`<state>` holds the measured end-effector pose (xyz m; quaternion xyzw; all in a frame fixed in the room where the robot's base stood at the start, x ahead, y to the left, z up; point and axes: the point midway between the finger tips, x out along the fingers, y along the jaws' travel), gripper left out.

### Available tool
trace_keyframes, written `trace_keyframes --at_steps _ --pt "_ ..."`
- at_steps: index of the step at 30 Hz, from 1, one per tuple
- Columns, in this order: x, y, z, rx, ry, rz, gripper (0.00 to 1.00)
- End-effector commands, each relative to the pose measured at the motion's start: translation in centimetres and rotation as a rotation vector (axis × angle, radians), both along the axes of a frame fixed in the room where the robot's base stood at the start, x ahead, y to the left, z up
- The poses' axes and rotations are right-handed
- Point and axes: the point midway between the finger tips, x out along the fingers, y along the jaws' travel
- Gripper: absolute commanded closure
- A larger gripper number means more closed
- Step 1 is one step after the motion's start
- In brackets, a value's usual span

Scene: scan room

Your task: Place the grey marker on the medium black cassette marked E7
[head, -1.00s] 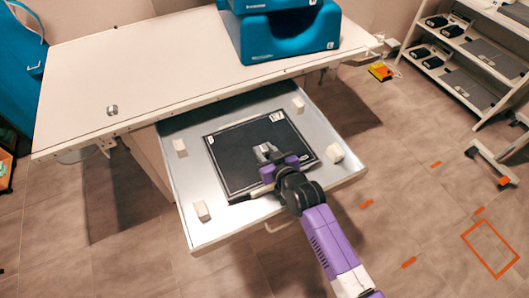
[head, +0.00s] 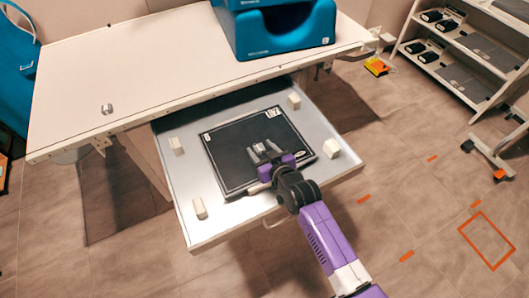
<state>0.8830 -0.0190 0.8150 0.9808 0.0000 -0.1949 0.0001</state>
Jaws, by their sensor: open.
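A black cassette (head: 228,160) with a thin pale border lies flat in the pulled-out drawer. It has small white labels, and the one at its far right corner is too small to read for certain. My gripper (head: 264,148) is over the right half of the cassette, its two grey fingers apart and pointing toward the far side. I cannot tell whether the fingertips touch the cassette. A small pale rod-like piece (head: 258,188) shows at the cassette's near edge, left of my wrist; I cannot tell if it is the grey marker. I see no other clear marker.
The white table (head: 160,70) stands behind, with a blue holder (head: 280,35) and a small silver knob (head: 107,109). A shelf rack (head: 465,50) stands at right.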

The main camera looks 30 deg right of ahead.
Motion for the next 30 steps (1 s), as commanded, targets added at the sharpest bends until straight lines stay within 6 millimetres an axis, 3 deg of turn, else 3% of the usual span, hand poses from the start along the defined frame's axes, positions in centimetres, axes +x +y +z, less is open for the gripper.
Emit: trace_keyframes --at_steps 5,18,24,30 --pt "-1.3 0.0 0.6 0.000 0.000 0.000 0.48" --pt "-9.0 0.0 3.8 0.000 0.002 0.000 0.48" --pt "-10.7 0.0 4.6 0.000 0.000 0.000 0.48" --pt "-11.1 0.0 4.9 0.000 0.000 0.000 0.48"
